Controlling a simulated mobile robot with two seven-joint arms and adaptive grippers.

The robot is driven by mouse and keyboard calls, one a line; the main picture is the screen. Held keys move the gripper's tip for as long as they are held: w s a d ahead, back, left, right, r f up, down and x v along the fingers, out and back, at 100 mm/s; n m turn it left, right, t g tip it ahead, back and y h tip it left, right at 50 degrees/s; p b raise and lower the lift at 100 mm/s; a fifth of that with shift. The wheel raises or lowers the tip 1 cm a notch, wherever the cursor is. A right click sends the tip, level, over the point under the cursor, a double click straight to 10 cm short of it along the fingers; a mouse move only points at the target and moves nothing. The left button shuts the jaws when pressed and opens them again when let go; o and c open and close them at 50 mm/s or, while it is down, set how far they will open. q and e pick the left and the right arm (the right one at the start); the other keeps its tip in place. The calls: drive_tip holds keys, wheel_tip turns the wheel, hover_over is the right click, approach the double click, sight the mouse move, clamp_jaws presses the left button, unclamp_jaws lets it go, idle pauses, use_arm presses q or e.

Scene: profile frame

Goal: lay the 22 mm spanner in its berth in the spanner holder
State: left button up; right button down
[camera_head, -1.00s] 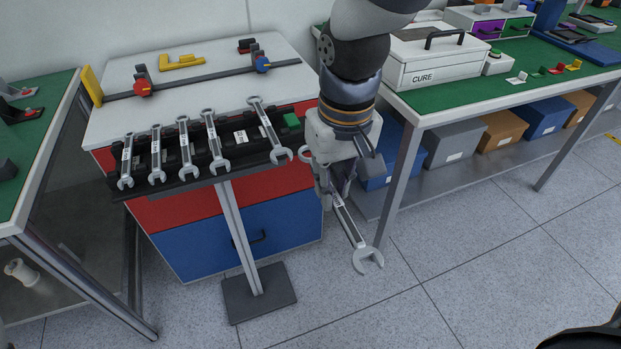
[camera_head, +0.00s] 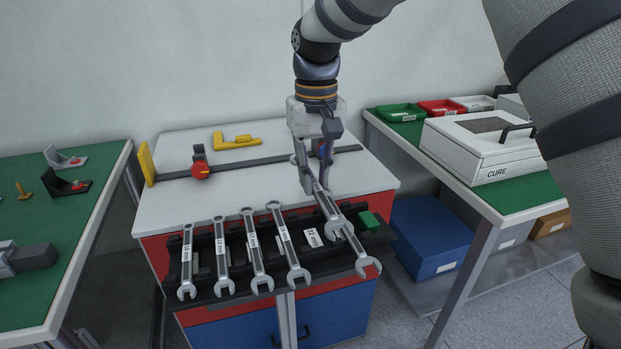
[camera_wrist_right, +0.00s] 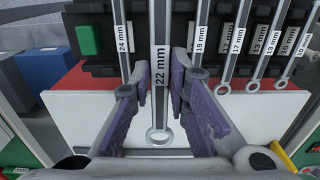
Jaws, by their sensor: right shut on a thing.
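My right gripper (camera_head: 315,180) is shut on the 22 mm spanner (camera_head: 325,206), above the rear of the spanner holder (camera_head: 205,290). The spanner's open jaw points toward the front, over the holder. In the right wrist view, the 22 mm spanner (camera_wrist_right: 160,62) lies between the purple-padded fingers (camera_wrist_right: 159,95), its ring end toward the camera. The berth labelled 22 mm (camera_head: 313,238) shows empty, just left of the held jaw. The 24 mm spanner (camera_head: 358,250) lies right of it and the 19 mm spanner (camera_head: 288,246) left. Whether the held spanner touches the holder is unclear. My left gripper is out of view.
Several smaller spanners lie in the holder to the left. A green block (camera_head: 369,221) sits at its right end. Behind is a white-topped cabinet (camera_head: 180,150) with a rail and red clamp (camera_head: 200,170). A CURE box (camera_head: 475,150) stands on the right bench.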

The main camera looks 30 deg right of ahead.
drive_tip(key=shift+r, duration=0.15)
hover_over(313, 241)
drive_tip(key=shift+f, duration=3.55)
drive_tip(key=shift+f, duration=1.5)
drive_tip(key=c, duration=1.4)
unclamp_jaws()
drive_tip(key=shift+c, duration=0.2)
